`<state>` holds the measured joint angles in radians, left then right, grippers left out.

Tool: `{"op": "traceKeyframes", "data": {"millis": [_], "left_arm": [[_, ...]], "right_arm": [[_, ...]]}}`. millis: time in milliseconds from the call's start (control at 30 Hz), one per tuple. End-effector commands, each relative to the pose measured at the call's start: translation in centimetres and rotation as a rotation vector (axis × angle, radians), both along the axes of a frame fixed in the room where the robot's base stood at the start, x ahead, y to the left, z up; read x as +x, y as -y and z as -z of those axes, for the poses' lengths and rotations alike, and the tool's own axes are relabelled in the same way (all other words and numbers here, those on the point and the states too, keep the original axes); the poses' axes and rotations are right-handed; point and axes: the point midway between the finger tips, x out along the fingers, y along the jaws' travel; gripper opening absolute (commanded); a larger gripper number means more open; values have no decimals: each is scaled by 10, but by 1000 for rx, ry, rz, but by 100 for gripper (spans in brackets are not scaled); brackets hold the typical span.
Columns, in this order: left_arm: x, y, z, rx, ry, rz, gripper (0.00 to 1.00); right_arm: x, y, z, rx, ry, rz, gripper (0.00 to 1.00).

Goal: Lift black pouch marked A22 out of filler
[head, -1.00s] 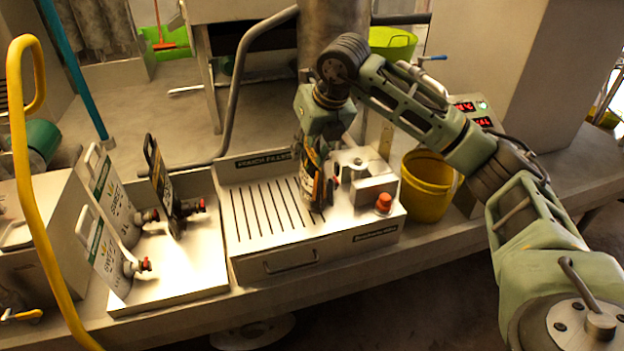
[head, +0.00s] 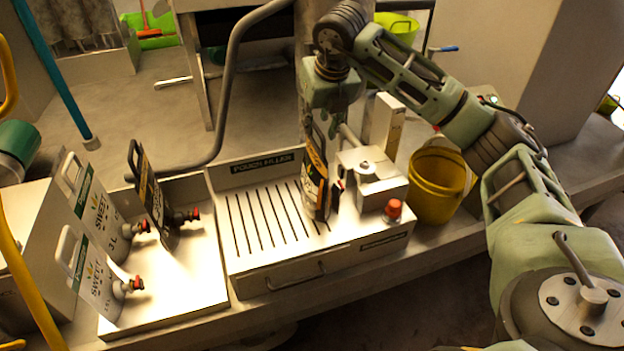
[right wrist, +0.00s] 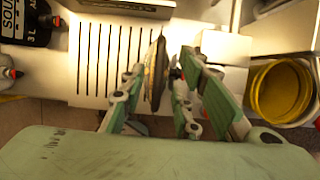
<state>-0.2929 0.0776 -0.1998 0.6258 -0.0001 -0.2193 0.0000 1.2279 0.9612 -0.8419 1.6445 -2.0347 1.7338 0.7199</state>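A black pouch (head: 316,184) with a printed label stands upright in the filler (head: 262,225), at the right end of its slotted top beside the metal block with the red button. I cannot read A22 on it. In the head view my right gripper (head: 318,122) is directly above the pouch, pointing down at its top. In the right wrist view the pouch (right wrist: 157,72) shows edge-on between the fingers of my right gripper (right wrist: 163,85), which look apart, with gaps beside the pouch. My left gripper is out of view.
A tray (head: 200,290) left of the filler holds two white pouches (head: 97,210) and another black pouch (head: 153,195), with red-capped taps. A yellow bucket (head: 437,185) stands right of the filler. A grey bent pipe (head: 233,80) rises behind.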

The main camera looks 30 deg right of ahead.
Motion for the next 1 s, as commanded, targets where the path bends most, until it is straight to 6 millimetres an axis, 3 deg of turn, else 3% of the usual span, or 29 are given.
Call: {"op": "traceKeyframes", "data": {"millis": [600, 867, 1000], "left_arm": [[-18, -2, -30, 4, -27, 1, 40], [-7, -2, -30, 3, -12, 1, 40], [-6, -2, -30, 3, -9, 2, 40]], "right_arm": [[29, 4, 67, 0, -4, 0, 29], [30, 4, 71, 0, 0, -1, 29], [30, 4, 70, 0, -1, -1, 18]]}}
